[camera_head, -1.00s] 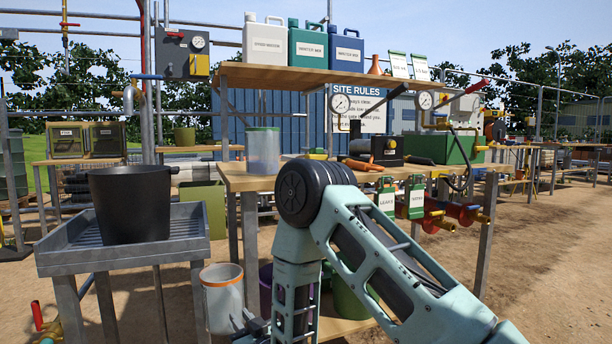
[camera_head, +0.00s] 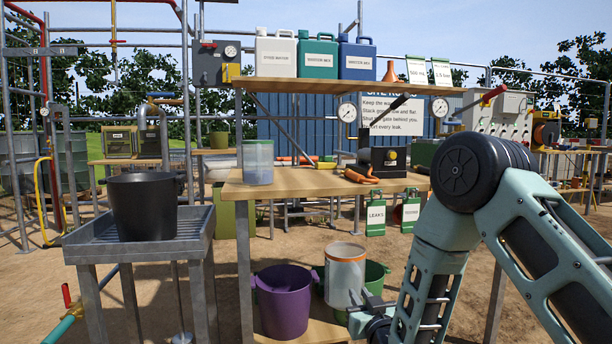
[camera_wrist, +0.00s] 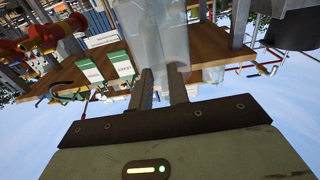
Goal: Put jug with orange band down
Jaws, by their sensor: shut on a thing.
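The jug with the orange band (camera_head: 345,278) is a pale, translucent cylinder with an orange ring near its top. It is upright and held low in front of the bench. My gripper (camera_head: 372,318) is shut on it at its lower right side. In the wrist view, which looks upside down, the two fingers (camera_wrist: 161,92) close on the clear jug (camera_wrist: 150,35). I see no surface touching the jug's bottom. A similar clear jug (camera_head: 258,165) with no orange band stands on the wooden bench top (camera_head: 300,183).
A black bucket (camera_head: 143,210) stands on a grey slatted stand (camera_head: 85,240). A black device (camera_head: 384,158) and orange-handled tool are on the bench top, right of centre.

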